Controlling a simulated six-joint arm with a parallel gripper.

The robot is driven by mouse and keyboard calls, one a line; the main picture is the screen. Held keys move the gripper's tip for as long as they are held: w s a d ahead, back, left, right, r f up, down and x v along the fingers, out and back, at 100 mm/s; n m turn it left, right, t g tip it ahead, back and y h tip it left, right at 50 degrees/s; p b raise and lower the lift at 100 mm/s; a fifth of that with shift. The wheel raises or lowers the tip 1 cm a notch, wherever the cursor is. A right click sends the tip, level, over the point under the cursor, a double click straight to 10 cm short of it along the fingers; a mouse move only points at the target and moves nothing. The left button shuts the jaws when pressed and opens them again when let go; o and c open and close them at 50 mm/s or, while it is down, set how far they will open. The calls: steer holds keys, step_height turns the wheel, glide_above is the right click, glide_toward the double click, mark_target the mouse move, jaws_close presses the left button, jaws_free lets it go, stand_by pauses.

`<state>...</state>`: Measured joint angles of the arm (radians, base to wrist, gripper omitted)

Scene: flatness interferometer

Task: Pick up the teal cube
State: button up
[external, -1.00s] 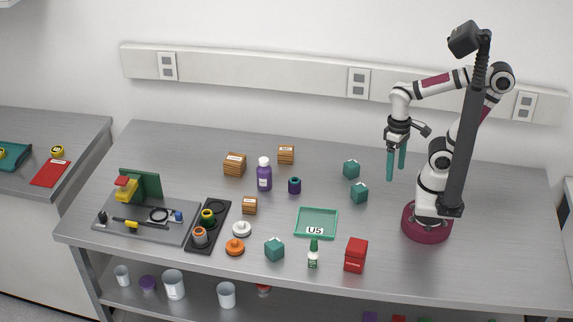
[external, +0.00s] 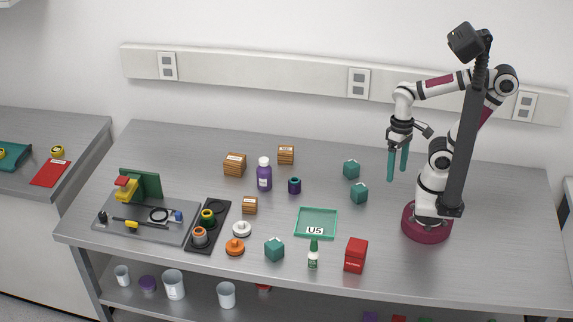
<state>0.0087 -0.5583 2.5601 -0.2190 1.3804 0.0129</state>
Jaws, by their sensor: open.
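Three teal cubes stand on the grey bench. One teal cube (external: 351,169) is at the back, to the left of my gripper. A second teal cube (external: 359,193) is just in front of it. A third teal cube (external: 274,249) is near the front edge, left of the green dropper bottle. My gripper (external: 398,165) points down with its two teal fingers apart and nothing between them. It hangs to the right of the two back cubes, apart from them.
A green tray (external: 317,223) marked U5 lies mid-bench. A red box (external: 355,255) and a dropper bottle (external: 313,255) stand near the front edge. A purple bottle (external: 264,174) and wooden blocks (external: 235,164) are further left. The back right of the bench is mostly clear.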

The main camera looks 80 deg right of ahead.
steer(key=shift+o, duration=0.5)
steer(key=m+h, duration=0.2)
steer(key=m, duration=0.3)
glide_above(358, 187)
step_height(358, 187, down, 4)
step_height(358, 187, down, 16)
steer(key=shift+f, duration=0.15)
jaws_close()
